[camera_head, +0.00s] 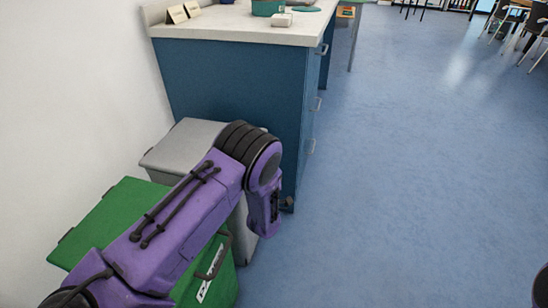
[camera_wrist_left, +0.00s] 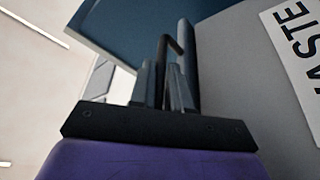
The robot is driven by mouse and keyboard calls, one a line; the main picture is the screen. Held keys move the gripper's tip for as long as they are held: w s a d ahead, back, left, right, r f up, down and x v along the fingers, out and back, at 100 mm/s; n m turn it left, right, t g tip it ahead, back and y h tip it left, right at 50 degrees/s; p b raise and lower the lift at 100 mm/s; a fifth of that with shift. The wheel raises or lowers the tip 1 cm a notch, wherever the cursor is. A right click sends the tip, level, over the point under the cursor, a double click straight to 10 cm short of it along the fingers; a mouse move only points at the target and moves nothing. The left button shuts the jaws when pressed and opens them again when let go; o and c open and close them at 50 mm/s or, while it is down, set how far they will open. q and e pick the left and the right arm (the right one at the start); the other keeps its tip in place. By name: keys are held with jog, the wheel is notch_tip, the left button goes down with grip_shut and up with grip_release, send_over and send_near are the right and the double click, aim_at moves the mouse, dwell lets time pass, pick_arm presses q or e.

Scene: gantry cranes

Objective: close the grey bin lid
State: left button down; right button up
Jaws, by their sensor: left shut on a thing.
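The grey bin stands between the green bin and the blue cabinet, its grey lid (camera_head: 185,139) lying about flat over it. Whether a small gap remains under the lid is hidden by my arm. My left gripper (camera_head: 271,226) hangs at the bin's right-hand front side. In the left wrist view the left gripper (camera_wrist_left: 162,78) is shut on a thin dark handle (camera_wrist_left: 174,44) in front of the grey bin's face (camera_wrist_left: 235,70). Part of a label (camera_wrist_left: 300,38) shows on that face. My right gripper is not in view.
The green bin (camera_head: 105,215) stands close in front under my left arm. The blue cabinet (camera_head: 235,85) with a pale worktop (camera_head: 235,25) stands right behind the grey bin. A white wall (camera_head: 70,110) bounds the left. Open blue floor (camera_head: 410,170) lies to the right.

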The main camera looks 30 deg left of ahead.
pick_arm(q)
jog(key=shift+s+a+f, duration=0.15)
jog(key=shift+f, duration=0.45)
jog(key=c, duration=1.2)
grip_release()
jog(key=shift+o, duration=0.2)
jog(key=v, duration=1)
jog(key=shift+s, duration=0.2)
jog(key=shift+p, duration=0.3)
